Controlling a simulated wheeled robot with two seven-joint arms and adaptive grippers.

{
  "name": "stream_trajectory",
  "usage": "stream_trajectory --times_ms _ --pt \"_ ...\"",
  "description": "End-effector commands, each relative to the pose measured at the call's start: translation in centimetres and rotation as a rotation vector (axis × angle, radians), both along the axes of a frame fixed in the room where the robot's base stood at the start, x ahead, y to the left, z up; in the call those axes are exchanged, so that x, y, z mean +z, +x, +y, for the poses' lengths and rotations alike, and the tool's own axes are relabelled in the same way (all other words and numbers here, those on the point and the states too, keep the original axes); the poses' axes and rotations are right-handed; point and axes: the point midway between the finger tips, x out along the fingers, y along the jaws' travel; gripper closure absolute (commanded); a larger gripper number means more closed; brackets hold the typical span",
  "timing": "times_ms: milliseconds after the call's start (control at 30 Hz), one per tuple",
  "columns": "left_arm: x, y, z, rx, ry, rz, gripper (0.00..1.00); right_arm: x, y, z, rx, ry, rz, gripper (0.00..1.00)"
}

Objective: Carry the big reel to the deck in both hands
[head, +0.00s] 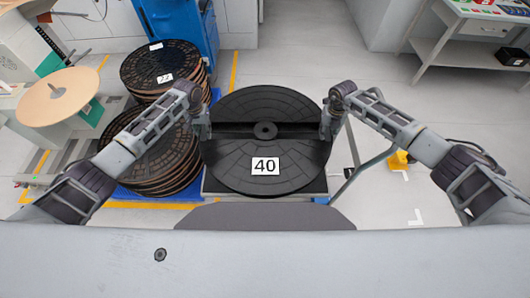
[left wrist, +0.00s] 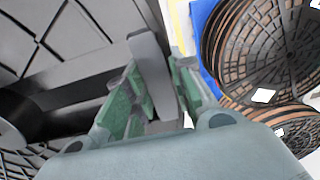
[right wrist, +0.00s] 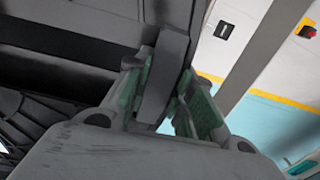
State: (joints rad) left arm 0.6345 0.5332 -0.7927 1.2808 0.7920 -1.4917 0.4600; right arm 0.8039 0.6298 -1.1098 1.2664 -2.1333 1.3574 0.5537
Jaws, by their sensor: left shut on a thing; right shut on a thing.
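The big reel (head: 265,103) is a wide black disc with a round hub, a dark channel across its middle and a white label reading 40. It lies roughly flat in front of me. My left gripper (head: 203,130) is at its left edge, shut on an upright grey part of the reel (left wrist: 150,75) between green-lined fingers. My right gripper (head: 328,128) is at its right edge, shut on a similar grey part (right wrist: 165,80). A grey metal frame (head: 228,196) shows below the reel; I cannot tell whether the reel touches it. No deck can be clearly identified.
Stacks of dark reels, one at the back (head: 140,62) and one nearer (head: 135,170), stand close to the left. A beige disc (head: 45,105) sits on a machine at far left. A blue cabinet (head: 203,35) stands behind. Floor (head: 400,120) at right is mostly clear; a bench (head: 460,35) stands beyond.

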Motion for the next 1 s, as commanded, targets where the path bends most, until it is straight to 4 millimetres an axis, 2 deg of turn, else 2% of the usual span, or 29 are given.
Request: stream_trajectory --times_ms 367,1000 --pt "-0.7 0.1 0.1 0.001 0.0 -0.002 1.0 -0.7 0.1 -0.1 -0.001 0.0 -0.002 1.0" --pt "-4.2 0.1 0.1 0.001 0.0 -0.002 1.0 -4.2 0.1 -0.1 -0.001 0.0 -0.002 1.0"
